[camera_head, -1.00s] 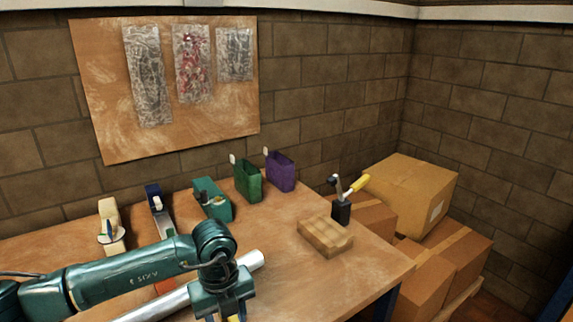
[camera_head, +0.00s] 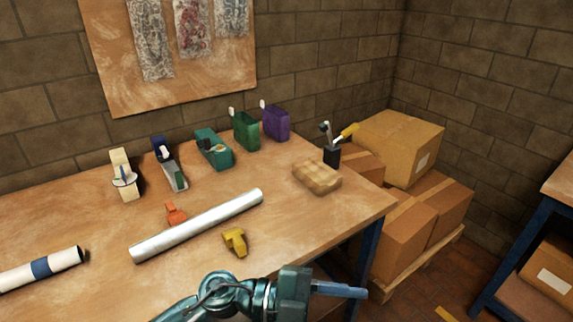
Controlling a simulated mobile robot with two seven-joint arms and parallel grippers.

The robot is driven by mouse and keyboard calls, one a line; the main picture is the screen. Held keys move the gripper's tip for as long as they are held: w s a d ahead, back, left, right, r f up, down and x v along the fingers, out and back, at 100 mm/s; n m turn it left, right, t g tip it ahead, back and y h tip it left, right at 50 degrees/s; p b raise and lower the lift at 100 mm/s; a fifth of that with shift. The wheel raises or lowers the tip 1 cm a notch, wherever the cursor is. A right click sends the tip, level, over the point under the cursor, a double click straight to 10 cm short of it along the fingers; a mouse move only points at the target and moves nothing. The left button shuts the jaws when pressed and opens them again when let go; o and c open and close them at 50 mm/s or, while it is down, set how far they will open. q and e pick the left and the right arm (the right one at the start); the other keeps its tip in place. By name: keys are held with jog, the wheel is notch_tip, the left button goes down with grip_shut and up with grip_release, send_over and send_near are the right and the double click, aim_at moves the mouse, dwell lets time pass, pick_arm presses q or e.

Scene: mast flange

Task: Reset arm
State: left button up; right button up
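My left arm comes in at the bottom edge, and its teal gripper (camera_head: 352,290) points to the right, beyond the front of the workbench (camera_head: 320,225). Its bluish fingers show edge-on as one bar, so I cannot tell whether they are open. I see nothing held in it. A yellow tool-like piece (camera_head: 235,242) lies on the bench behind the arm. A silver tube (camera_head: 197,225) lies diagonally behind that piece, with a small orange part (camera_head: 175,214) beside it. My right gripper is not in view.
A white tube with a blue band (camera_head: 41,268) lies at left. Tape dispensers (camera_head: 125,178), a green bin (camera_head: 246,131), a purple bin (camera_head: 275,123), a tan block (camera_head: 317,177) and a black tool cup (camera_head: 332,155) line the bench's back. Cardboard boxes (camera_head: 405,235) stand at right.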

pick_arm(q)
jog(key=w+a+f+n+t+y, duration=0.2)
jog(key=w+a+n+t+y, duration=0.15)
jog(key=a+n+t, duration=0.45)
jog(key=w+a+f+n+t+y, duration=0.1)
jog(key=w+a+n+t+y, duration=0.2)
jog(key=n+t, duration=0.85)
jog(key=s+a+f+n+g+y, duration=0.3)
jog(key=s+a+f+y, duration=0.1)
jog(key=f, duration=0.4)
jog(key=s+a+f+n+g+y, duration=0.3)
jog(key=s+a+f, duration=0.3)
jog(key=a+f, duration=0.2)
jog(key=shift+f+n+y+p, duration=0.35)
jog(key=shift+f+n+y, duration=0.1)
jog(key=shift+f+n, duration=0.25)
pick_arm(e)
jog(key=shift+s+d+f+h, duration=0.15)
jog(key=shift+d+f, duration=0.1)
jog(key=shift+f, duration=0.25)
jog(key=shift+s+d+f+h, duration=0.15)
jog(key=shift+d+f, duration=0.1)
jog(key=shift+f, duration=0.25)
